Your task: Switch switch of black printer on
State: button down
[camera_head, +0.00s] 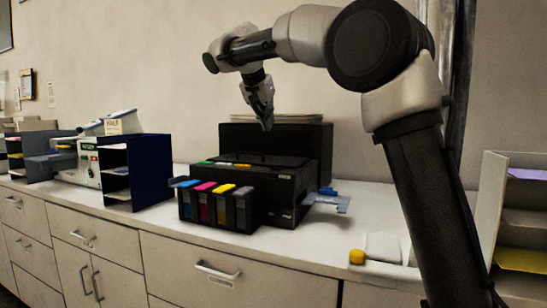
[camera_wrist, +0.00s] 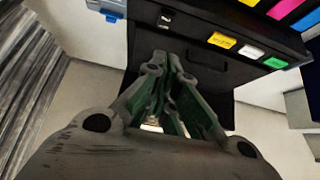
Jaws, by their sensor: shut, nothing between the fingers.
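The black printer (camera_head: 284,193) stands on the white counter, with its raised black back part behind it. In the wrist view the printer (camera_wrist: 205,70) fills the top middle. A small dark piece with a light mark (camera_wrist: 166,18) sits near its edge and looks like the switch; I cannot tell its position. My gripper (camera_head: 267,124) is in the air above the printer's top, apart from it, pointing down. In the wrist view my gripper (camera_wrist: 165,60) is shut and empty, its fingers hiding part of the printer.
Coloured ink tanks (camera_head: 222,207) sit at the printer's front left. A blue-grey tray (camera_head: 327,200) sticks out on its right. A dark blue file holder (camera_head: 149,170) stands to the left. A yellow-ended item (camera_head: 357,257) lies at the counter's front right. Shelves (camera_head: 520,220) stand far right.

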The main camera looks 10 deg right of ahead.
jog(key=shift+d+f, duration=0.1)
send_over(276, 167)
jog(key=s+a, duration=0.1)
jog(key=s, duration=0.1)
notch_tip(276, 167, down, 7)
jog(key=shift+w+f, duration=0.1)
jog(key=shift+w, duration=0.05)
notch_tip(276, 167, down, 4)
jog(key=shift+r, duration=0.25)
jog(key=shift+f, duration=0.55)
jog(key=shift+s+a+f, duration=0.25)
jog(key=shift+s+f, duration=0.1)
jog(key=shift+f, duration=0.2)
jog(key=shift+w+d+r, duration=0.1)
jog(key=shift+w, duration=0.05)
